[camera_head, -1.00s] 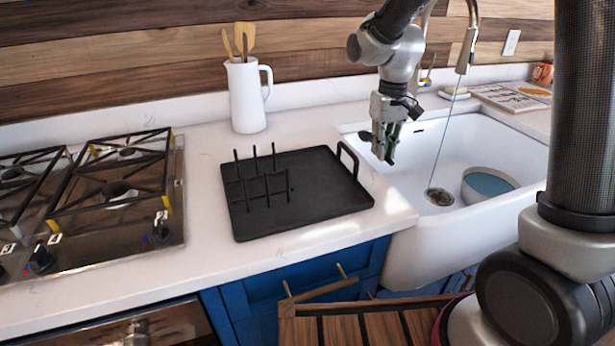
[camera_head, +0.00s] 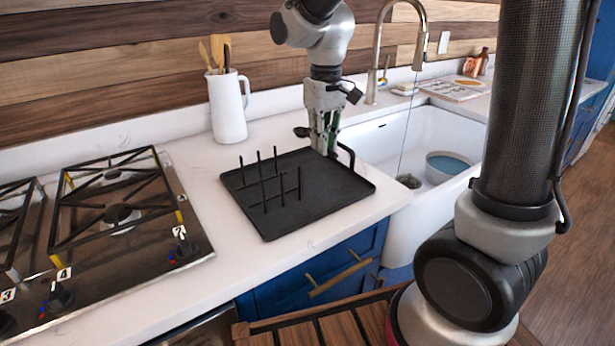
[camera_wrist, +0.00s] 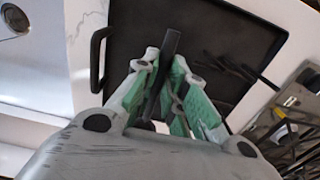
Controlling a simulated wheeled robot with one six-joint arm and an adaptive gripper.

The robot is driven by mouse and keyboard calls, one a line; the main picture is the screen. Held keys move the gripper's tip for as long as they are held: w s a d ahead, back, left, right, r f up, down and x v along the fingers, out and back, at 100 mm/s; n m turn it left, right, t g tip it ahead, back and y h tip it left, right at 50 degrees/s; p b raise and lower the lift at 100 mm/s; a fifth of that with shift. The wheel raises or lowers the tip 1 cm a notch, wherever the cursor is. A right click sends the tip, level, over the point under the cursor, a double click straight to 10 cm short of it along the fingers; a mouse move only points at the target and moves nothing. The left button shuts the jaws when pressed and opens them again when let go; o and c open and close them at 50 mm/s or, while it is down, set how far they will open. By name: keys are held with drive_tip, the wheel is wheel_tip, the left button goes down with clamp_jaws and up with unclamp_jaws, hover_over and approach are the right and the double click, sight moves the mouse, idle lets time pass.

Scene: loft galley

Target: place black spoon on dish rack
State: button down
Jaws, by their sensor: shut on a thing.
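The dish rack (camera_head: 325,196) is a flat black tray with upright pegs and a raised handle, on the white counter between stove and sink. It also shows in the wrist view (camera_wrist: 225,35). My gripper (camera_head: 326,150) is above the back right part of the rack, pointing down. In the wrist view my gripper (camera_wrist: 165,66) has its green-padded fingers shut on the black spoon (camera_wrist: 171,45), whose dark end sticks out past the fingertips over the tray. In the head view a dark rounded end of the spoon (camera_head: 302,132) shows left of the fingers; the rest is mostly hidden.
The pegs (camera_head: 268,180) stand on the rack's left half; its right half is bare. A white pitcher (camera_head: 228,108) with wooden utensils stands behind. The sink (camera_head: 400,140) with a bowl (camera_head: 447,165) is to the right, the stove (camera_head: 118,215) to the left.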

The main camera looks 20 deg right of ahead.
sight(322, 181)
wheel_tip(322, 181, down, 8)
drive_tip(key=shift+f, duration=0.2)
drive_tip(key=shift+f, duration=0.1)
drive_tip(key=c, duration=1.5)
unclamp_jaws()
wheel_tip(322, 181, up, 12)
drive_tip(key=shift+r, duration=0.2)
drive_tip(key=s+d+r+m+t, duration=0.1)
drive_tip(key=s+d, duration=0.4)
drive_tip(key=s, duration=0.1)
drive_tip(key=s+d+r+m+t, duration=0.1)
drive_tip(key=s+d+t, duration=0.1)
drive_tip(key=s+d, duration=0.2)
drive_tip(key=s+d+r+m+t, duration=0.1)
drive_tip(key=s+d, duration=0.4)
drive_tip(key=s, duration=0.3)
drive_tip(key=shift+s+d+r+m, duration=0.25)
drive_tip(key=shift+s+d+m, duration=0.05)
drive_tip(key=shift+s+d, duration=0.1)
